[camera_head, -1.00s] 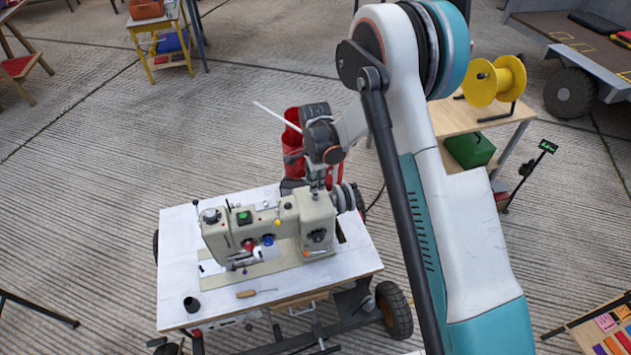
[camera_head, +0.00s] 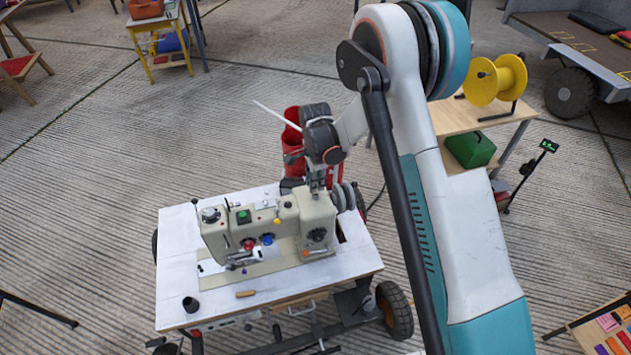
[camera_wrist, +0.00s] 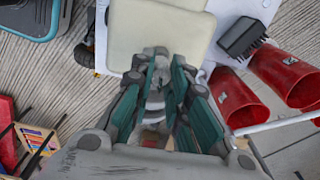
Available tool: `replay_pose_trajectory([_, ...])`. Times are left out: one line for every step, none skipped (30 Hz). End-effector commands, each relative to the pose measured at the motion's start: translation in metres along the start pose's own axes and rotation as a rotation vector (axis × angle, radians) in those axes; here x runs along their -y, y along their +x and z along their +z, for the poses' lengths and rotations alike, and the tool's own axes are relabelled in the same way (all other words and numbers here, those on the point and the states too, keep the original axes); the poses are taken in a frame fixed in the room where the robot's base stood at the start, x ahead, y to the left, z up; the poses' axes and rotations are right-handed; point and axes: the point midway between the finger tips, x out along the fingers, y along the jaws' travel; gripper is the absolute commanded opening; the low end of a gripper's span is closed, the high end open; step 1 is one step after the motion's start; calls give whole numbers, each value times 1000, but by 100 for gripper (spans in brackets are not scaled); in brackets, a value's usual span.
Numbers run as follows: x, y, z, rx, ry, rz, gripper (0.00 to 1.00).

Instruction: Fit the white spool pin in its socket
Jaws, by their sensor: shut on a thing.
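My gripper (camera_head: 317,187) points down at the top of the cream sewing machine (camera_head: 270,222), near its right end. In the wrist view my gripper (camera_wrist: 158,62) has its fingers close together around a small pale piece (camera_wrist: 155,98), which I take for the white spool pin. The fingers hide most of it, and its tilt cannot be told. The machine's cream top (camera_wrist: 160,28) lies just beyond the fingertips. The socket is not distinguishable; whether the pin touches it cannot be told.
Red containers (camera_head: 292,140) stand behind. A thin white rod (camera_head: 276,116) sticks out beside my wrist. Grey discs (camera_head: 344,197) flank the machine's right end.

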Motion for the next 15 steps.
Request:
replay_pose_trajectory([0, 0, 0, 0, 0, 0, 0])
replay_pose_trajectory([0, 0, 0, 0, 0, 0, 0])
replay_pose_trajectory([0, 0, 0, 0, 0, 0, 0])
replay_pose_trajectory([0, 0, 0, 0, 0, 0, 0])
replay_pose_trajectory([0, 0, 0, 0, 0, 0, 0])
replay_pose_trajectory([0, 0, 0, 0, 0, 0, 0])
replay_pose_trajectory([0, 0, 0, 0, 0, 0, 0])
replay_pose_trajectory([0, 1, 0, 0, 0, 0, 0])
replay_pose_trajectory([0, 1, 0, 0, 0, 0, 0])
replay_pose_trajectory([0, 2, 0, 0, 0, 0, 0])
replay_pose_trajectory([0, 2, 0, 0, 0, 0, 0])
replay_pose_trajectory([0, 3, 0, 0, 0, 0, 0])
replay_pose_trajectory([0, 4, 0, 0, 0, 0, 0])
replay_pose_trajectory([0, 5, 0, 0, 0, 0, 0])
replay_pose_trajectory([0, 4, 0, 0, 0, 0, 22])
